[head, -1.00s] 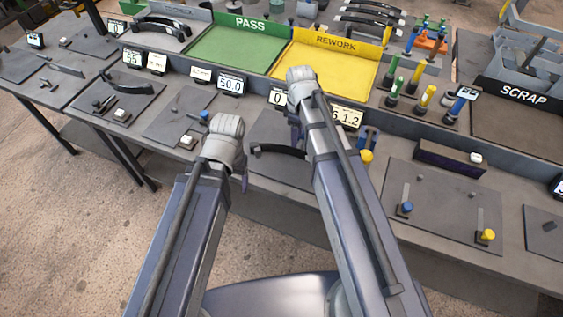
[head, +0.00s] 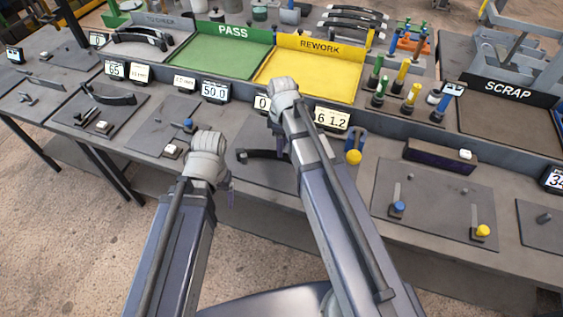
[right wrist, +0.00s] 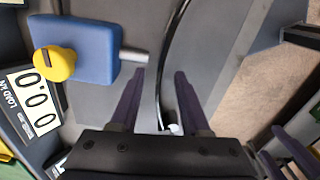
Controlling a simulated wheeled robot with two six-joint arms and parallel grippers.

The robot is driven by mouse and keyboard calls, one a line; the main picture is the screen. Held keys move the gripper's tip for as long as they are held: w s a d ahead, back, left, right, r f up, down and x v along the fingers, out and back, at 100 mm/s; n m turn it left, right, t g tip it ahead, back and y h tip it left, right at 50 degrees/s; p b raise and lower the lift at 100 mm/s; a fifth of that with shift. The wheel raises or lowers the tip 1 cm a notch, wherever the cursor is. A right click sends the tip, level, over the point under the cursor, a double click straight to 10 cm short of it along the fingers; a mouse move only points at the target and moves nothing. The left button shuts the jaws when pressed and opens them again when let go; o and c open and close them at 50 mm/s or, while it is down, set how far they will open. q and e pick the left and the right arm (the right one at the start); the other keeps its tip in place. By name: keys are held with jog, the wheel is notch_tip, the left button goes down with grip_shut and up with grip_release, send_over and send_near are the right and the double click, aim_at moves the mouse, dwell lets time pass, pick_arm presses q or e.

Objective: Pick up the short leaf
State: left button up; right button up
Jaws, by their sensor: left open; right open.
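A dark curved leaf (head: 258,155), which may be the short leaf, lies on the middle test plate in the head view. My right arm hides part of it. In the right wrist view a dark curved leaf (right wrist: 165,50) runs between the fingers of my right gripper (right wrist: 158,104). The fingers are open, one on each side of it. In the head view my right gripper (head: 279,145) is mostly hidden by its own wrist, above the leaf. My left gripper (head: 231,190) is open and empty, near the bench's front edge, left of the leaf.
A blue block with a yellow knob (right wrist: 58,62) and a load display (right wrist: 37,100) are close to my right gripper. Green PASS (head: 220,57) and yellow REWORK (head: 310,78) trays stand behind.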

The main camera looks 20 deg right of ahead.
notch_tip(320, 180, down, 5)
jog(key=b, duration=0.4)
jog(key=shift+s+d+r, duration=0.1)
jog(key=shift+s+d, duration=0.05)
jog(key=shift+r, duration=0.1)
grip_shut()
dwell(1.0)
